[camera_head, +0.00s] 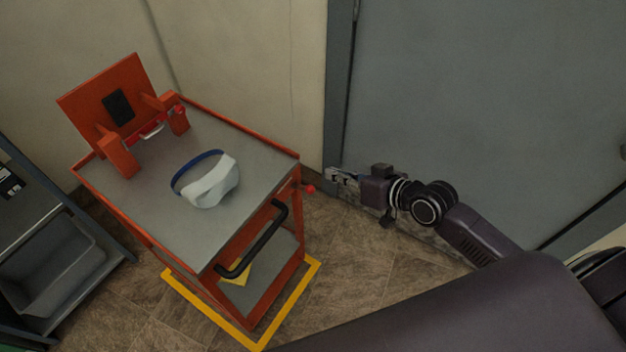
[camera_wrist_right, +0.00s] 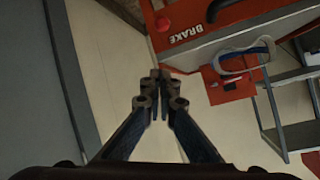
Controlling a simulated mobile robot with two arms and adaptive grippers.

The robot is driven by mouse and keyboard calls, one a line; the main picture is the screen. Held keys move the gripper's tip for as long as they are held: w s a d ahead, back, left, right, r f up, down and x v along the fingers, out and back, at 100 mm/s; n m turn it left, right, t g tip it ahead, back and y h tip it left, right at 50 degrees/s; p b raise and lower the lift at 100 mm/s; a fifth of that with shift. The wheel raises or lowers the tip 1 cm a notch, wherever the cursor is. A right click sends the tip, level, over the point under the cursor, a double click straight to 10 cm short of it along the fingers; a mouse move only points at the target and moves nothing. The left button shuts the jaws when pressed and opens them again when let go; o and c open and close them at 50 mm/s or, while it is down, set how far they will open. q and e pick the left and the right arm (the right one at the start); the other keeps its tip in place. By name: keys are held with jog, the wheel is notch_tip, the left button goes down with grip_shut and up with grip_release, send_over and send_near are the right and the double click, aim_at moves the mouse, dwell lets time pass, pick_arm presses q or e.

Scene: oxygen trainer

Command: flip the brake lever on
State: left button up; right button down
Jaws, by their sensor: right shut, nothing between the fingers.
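The brake lever (camera_head: 310,189) shows as a small red knob on the right side of the orange cart (camera_head: 300,252), near its front corner. In the right wrist view the red brake knob (camera_wrist_right: 163,24) sits beside the white word BRAKE on the cart's red panel. My right gripper (camera_head: 329,173) is just right of the knob in the head view, with a small gap. In the wrist view its fingers (camera_wrist_right: 160,92) are shut and empty, pointing toward the cart, apart from the knob. My left gripper is in neither view.
A white mask with a blue strap (camera_head: 210,185) lies on the cart top. A black handle (camera_head: 262,238) is on the cart's front. A grey shelf (camera_head: 60,240) stands left, a grey door (camera_head: 480,90) right. Yellow floor tape (camera_head: 205,313) runs around the cart.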

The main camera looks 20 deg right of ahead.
send_over(302, 188)
jog(key=w+d, duration=0.2)
jog(key=d, duration=0.1)
jog(key=f, duration=0.4)
jog(key=shift+s+a+f, duration=0.15)
jog(key=shift+a+f, duration=0.05)
jog(key=shift+f, duration=0.1)
jog(key=s+f, duration=0.1)
jog(key=s+f+p, duration=0.1)
jog(key=s, duration=0.1)
jog(key=shift+s+d+f, duration=0.1)
jog(key=shift+f, duration=0.2)
